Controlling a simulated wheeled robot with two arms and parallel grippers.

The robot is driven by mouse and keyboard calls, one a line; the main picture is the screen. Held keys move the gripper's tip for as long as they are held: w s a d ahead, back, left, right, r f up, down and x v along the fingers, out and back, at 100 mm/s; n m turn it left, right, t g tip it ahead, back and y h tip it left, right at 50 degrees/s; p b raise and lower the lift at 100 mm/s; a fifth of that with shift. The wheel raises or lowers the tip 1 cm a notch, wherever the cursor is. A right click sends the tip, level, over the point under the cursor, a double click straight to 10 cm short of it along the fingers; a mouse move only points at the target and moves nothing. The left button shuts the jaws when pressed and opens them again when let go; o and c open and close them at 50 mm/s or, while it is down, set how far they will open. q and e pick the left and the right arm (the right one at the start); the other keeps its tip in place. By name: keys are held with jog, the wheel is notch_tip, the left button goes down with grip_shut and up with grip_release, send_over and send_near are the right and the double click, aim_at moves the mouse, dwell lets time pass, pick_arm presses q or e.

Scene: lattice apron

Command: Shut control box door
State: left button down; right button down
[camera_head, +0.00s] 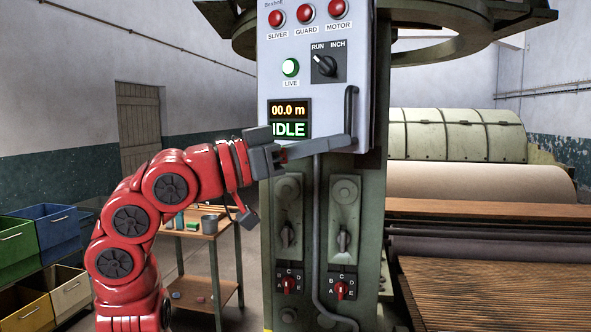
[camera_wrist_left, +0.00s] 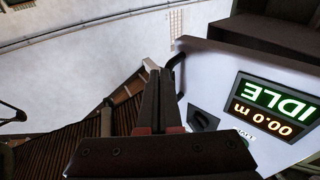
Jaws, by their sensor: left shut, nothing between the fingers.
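The control box door (camera_head: 300,90) is a pale grey panel with red lamps, a green LIVE lamp, a RUN/INCH knob and a display reading 00.0 m IDLE. Its dark vertical handle (camera_head: 351,112) is near the right edge. My left gripper (camera_head: 350,143) reaches across the lower door from the left, fingers shut and empty, tips by the handle's lower end. In the left wrist view the shut fingertips (camera_wrist_left: 151,66) are beside the handle (camera_wrist_left: 174,66); I cannot tell whether they touch. How far the door stands open is not clear. My right gripper is not in view.
Below the box, a green machine post carries levers and red selector knobs (camera_head: 289,286). Rollers and a slatted bed (camera_head: 490,290) lie to the right. A small wooden table (camera_head: 208,234) and coloured bins (camera_head: 50,230) stand behind my left arm.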

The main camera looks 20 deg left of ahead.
aim_at(356, 138)
pick_arm(q)
jog(key=w, duration=0.1)
jog(key=w+d, duration=0.1)
jog(key=w, duration=0.1)
jog(key=shift+w+d+b, duration=0.3)
jog(key=shift+w, duration=0.05)
jog(key=shift+w+d, duration=0.6)
jog(key=shift+w, duration=0.45)
jog(key=shift+r, duration=0.1)
